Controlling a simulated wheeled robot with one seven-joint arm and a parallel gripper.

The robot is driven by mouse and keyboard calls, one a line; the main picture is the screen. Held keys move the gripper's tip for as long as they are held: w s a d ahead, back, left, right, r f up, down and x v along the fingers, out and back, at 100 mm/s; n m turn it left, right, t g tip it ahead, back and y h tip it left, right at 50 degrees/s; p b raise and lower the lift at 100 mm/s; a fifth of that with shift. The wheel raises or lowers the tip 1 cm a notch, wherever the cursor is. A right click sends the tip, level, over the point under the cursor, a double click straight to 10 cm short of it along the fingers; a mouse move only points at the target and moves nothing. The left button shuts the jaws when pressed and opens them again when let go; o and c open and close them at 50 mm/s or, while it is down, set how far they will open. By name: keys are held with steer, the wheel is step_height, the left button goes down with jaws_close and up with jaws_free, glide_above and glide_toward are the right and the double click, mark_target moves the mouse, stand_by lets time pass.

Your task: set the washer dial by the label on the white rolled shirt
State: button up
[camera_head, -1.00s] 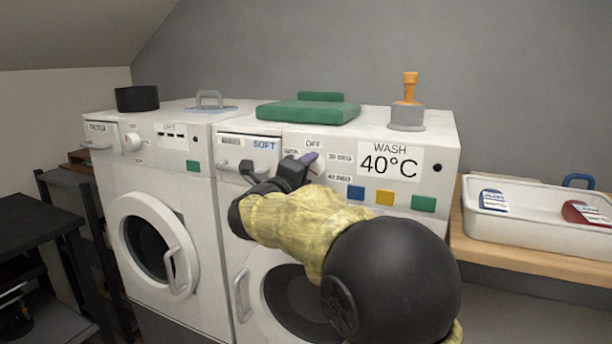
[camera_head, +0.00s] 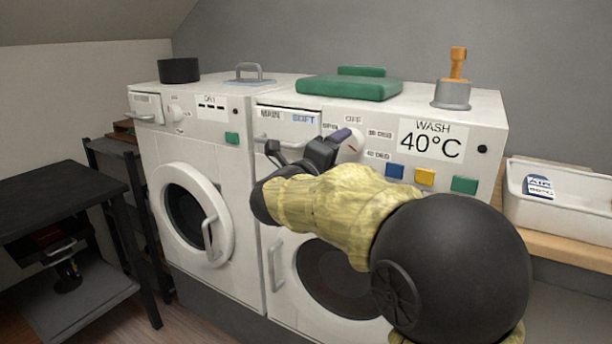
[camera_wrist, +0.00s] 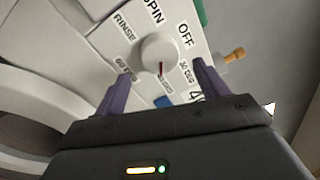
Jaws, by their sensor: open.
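The white washer dial (camera_wrist: 160,53) with a red pointer mark is on the right machine's panel. In the wrist view, SPIN, RINSE, OFF, 30 DEG and 60 DEG labels ring it, with another partly hidden. Its red mark points toward the bottom of that view. In the head view the dial (camera_head: 351,150) is partly hidden by my gripper (camera_head: 308,142). My gripper (camera_wrist: 163,68) is open and empty, its purple fingers on either side just short of the dial. Contact cannot be told. The panel sign (camera_head: 431,142) reads WASH 40°C. No white rolled shirt is visible.
Blue (camera_head: 395,171), yellow (camera_head: 425,177) and green (camera_head: 464,184) buttons sit right of the dial. A drawer handle (camera_head: 275,139) is on its left. A white tray (camera_head: 572,213) holds a blue item labelled AIR (camera_head: 539,186). A second machine (camera_head: 205,140) stands left.

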steer(key=v, duration=1.3)
steer(key=shift+p, duration=0.4)
steer(key=shift+s+a, duration=0.1)
